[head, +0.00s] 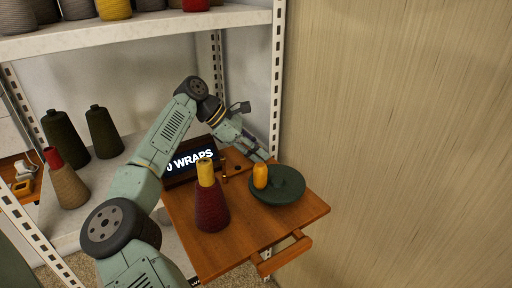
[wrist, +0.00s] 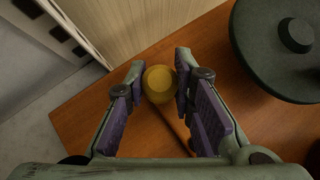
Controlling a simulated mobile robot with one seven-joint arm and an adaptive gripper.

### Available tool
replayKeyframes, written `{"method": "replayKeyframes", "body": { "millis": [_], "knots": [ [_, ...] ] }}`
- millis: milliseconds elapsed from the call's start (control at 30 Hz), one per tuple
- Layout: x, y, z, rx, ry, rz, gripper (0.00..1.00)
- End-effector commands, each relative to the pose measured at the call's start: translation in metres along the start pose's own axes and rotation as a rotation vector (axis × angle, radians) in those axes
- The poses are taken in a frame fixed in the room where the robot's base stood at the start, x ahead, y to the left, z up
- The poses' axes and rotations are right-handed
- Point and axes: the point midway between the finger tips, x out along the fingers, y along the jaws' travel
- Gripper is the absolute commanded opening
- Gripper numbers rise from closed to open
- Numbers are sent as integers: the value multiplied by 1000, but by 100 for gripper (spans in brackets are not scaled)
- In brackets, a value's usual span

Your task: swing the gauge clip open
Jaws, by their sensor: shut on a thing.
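My gripper (head: 258,154) reaches down over the far edge of the small wooden table (head: 245,240). In the wrist view its fingers (wrist: 160,85) are closed around a round brass-yellow knob, which I take to be the gauge clip (wrist: 160,80). A thin brownish bar runs from near the knob back between the fingers.
A dark red cone with a yellow top (head: 212,205) stands on the table. A shelf post (head: 277,80) and wooden wall (head: 400,130) stand behind and right. Dark cones (head: 103,132) stand on the left shelf.

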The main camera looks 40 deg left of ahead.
Motion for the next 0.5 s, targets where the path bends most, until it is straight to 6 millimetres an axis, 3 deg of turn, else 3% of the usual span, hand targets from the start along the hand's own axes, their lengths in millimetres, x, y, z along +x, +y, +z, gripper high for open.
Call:
{"method": "replayKeyframes", "body": {
  "millis": [500],
  "knots": [
    [1, -2, 0, 27, 2, -26, 0]
  ]
}}
